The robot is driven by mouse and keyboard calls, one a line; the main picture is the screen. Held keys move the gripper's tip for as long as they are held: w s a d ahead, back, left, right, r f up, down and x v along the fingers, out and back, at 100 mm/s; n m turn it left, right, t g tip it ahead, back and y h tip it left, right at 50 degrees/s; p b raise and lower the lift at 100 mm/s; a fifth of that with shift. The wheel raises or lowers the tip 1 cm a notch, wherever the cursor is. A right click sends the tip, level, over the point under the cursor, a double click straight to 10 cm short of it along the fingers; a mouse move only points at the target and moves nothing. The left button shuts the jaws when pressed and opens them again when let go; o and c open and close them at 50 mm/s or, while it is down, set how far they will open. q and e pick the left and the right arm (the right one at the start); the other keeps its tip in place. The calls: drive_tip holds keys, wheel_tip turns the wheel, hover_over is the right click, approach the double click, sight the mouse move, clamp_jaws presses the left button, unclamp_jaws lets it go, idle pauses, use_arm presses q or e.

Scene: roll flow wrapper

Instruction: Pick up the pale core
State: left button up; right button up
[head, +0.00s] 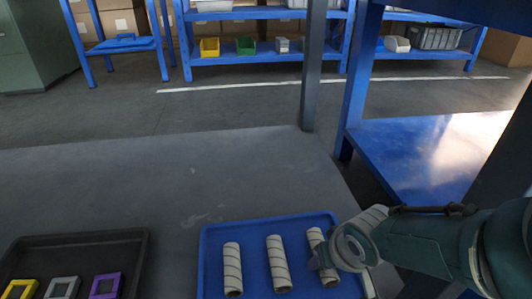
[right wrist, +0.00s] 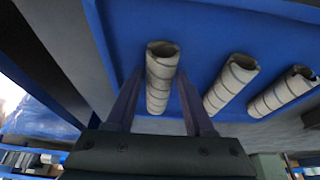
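Three pale, spiral-lined cores lie side by side on a blue tray (head: 217,234) in the head view: a left core (head: 232,268), a middle core (head: 278,263) and a right core (head: 315,238). They look alike in colour. My right gripper (head: 318,260) is at the right core and hides part of it. In the right wrist view, my right gripper (right wrist: 158,88) is open, with one finger on each side of that core (right wrist: 160,85) and gaps visible between. The other two cores (right wrist: 230,84) (right wrist: 283,93) lie to the right there. My left gripper is not in view.
A dark tray (head: 140,242) at the left holds a yellow (head: 20,290), a grey (head: 62,288) and a purple frame (head: 105,287). A dark post (head: 312,70) and a blue table (head: 430,150) stand beyond. The grey worktop (head: 170,180) behind the trays is clear.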

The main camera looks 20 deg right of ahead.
clamp_jaws()
drive_tip(key=shift+r, duration=0.1)
idle(0.3)
